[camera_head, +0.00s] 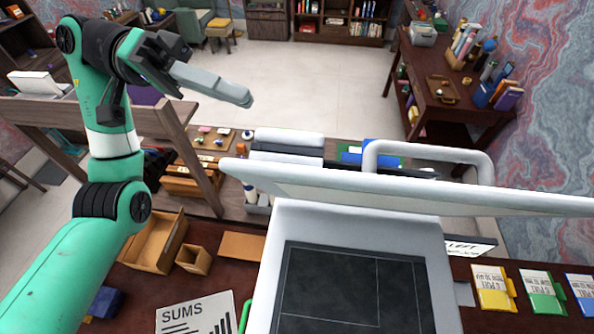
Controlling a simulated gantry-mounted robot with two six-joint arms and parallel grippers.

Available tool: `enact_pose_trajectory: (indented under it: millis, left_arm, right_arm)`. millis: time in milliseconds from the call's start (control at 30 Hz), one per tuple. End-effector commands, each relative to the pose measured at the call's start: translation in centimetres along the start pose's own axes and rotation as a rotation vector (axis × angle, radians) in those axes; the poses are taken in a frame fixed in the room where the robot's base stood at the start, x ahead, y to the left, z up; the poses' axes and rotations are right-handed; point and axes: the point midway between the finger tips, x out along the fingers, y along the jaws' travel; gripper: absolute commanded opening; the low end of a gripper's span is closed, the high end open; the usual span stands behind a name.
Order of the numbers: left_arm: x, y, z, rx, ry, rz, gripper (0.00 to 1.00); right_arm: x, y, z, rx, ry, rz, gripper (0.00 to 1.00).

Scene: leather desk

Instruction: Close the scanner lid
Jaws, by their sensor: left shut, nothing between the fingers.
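The scanner (265,290) stands on the desk at the bottom middle, with its dark glass bed (350,290) in plain view. Its white lid (420,195) is raised over the back of the scanner and seen nearly edge-on. A white handle loop (430,150) stands up behind the lid's edge. My left gripper (245,97) is shut and empty, held in the air to the upper left of the lid and apart from it. My right gripper is not in view.
A paper headed SUMS (196,318), a wooden tray (150,245) and a small wooden box (194,260) lie left of the scanner. Several coloured booklets (494,288) lie to its right. A wooden rail (195,165) stands behind my left arm.

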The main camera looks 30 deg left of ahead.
Motion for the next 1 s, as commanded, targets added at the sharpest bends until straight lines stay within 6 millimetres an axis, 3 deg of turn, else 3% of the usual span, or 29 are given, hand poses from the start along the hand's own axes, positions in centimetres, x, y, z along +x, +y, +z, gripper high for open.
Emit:
enact_pose_trajectory:
  millis: [33, 133, 333, 467, 833, 1000]
  left_arm:
    - [-1.4, -0.3, 0.2, 0.011, 0.031, -0.021, 0.0]
    - [-2.6, -0.3, 0.2, 0.012, 0.059, -0.036, 0.0]
    - [-2.1, -0.1, 0.1, 0.01, 0.058, -0.034, 0.0]
    - [-0.4, 0.0, 0.0, 0.012, 0.056, -0.032, 0.0]
    - [7.6, 0.0, -0.5, 0.009, 0.053, -0.03, 0.0]
    - [8.2, -0.2, 2.0, 0.009, 0.059, -0.032, 0.0]
  right_arm:
    - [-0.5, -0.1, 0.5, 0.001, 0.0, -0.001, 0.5]
    - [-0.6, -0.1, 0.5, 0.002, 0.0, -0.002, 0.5]
    - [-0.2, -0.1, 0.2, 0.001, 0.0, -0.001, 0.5]
    - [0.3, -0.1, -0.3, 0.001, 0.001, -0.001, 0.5]
    - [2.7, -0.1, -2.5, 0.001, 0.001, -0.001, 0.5]
    - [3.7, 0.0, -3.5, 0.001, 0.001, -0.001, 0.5]
